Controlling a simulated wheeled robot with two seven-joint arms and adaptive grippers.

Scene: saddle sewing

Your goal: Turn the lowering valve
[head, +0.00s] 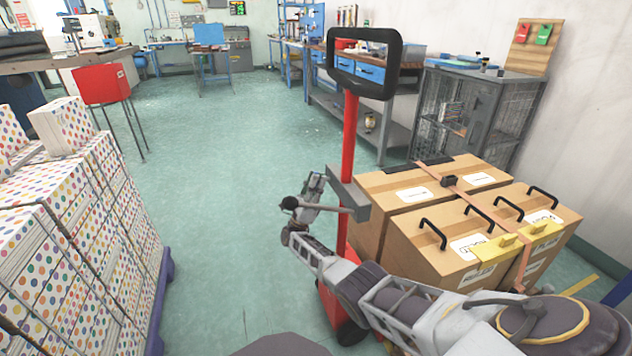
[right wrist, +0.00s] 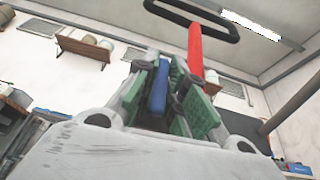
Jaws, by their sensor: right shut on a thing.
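A hand truck with a red column (head: 349,160) and a black loop handle (head: 364,62) stands at the centre of the head view. My right gripper (head: 310,192) is beside the column, near a grey rod with a black knob (head: 289,203). In the right wrist view my green-padded fingers (right wrist: 175,92) are closed about a narrow blue piece (right wrist: 160,88). This looks like the lowering valve's handle; its lower end is hidden by the gripper. The valve cannot be made out in the head view. My left gripper is not in view.
Cardboard boxes (head: 405,196) with black handles and a strap stand right of the column. A wire cabinet (head: 478,112) and benches line the back right. The green floor (head: 225,200) between is clear.

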